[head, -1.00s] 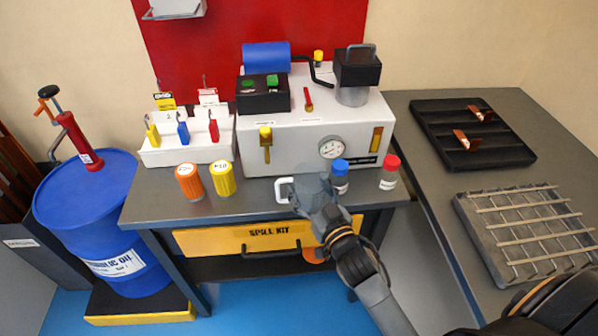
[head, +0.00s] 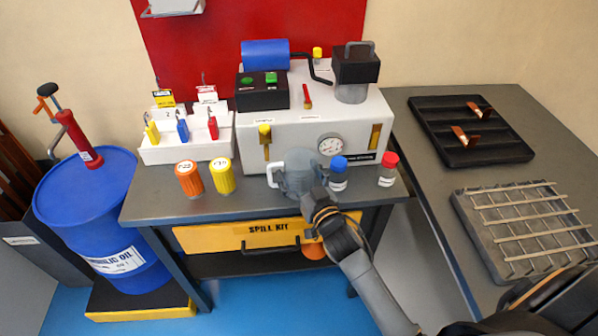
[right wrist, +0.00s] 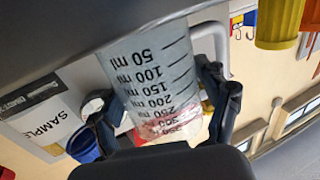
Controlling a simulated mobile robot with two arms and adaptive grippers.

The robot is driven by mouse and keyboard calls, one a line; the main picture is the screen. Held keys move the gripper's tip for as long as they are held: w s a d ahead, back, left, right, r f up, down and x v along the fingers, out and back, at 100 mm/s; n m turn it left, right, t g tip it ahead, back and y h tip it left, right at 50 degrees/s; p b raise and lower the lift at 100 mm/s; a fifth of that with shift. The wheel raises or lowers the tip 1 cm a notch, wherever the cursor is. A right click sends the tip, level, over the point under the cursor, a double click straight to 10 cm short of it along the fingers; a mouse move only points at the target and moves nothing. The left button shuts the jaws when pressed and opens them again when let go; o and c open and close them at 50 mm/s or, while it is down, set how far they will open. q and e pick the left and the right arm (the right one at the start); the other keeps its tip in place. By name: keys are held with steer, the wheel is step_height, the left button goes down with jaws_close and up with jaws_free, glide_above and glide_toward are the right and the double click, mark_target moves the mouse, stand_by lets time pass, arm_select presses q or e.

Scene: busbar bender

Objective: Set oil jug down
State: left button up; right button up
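The oil jug (head: 298,172) is a translucent grey measuring jug with a pale handle on its left. It is at the front edge of the grey bench (head: 262,205), before the white machine. I cannot tell whether its base touches the bench. My right gripper (head: 316,198) is shut on it from the front. In the right wrist view the jug (right wrist: 152,72) is between the two fingers (right wrist: 163,105), its ml marks facing the camera and some pinkish colour at one end. My left gripper is not in view.
A blue-capped bottle (head: 338,174) stands close right of the jug, and a red-capped bottle (head: 388,170) further right. Orange (head: 189,178) and yellow (head: 222,176) containers stand to the left, with bare bench between them and the jug. The white machine (head: 285,145) is behind.

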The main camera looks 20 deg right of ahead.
steer(key=shift+r, duration=0.15)
steer(key=shift+s, duration=0.2)
steer(key=s, duration=1.1)
steer(key=shift+s+d+b, duration=0.2)
steer(key=shift+s+b, duration=0.15)
steer(key=shift+b, duration=0.05)
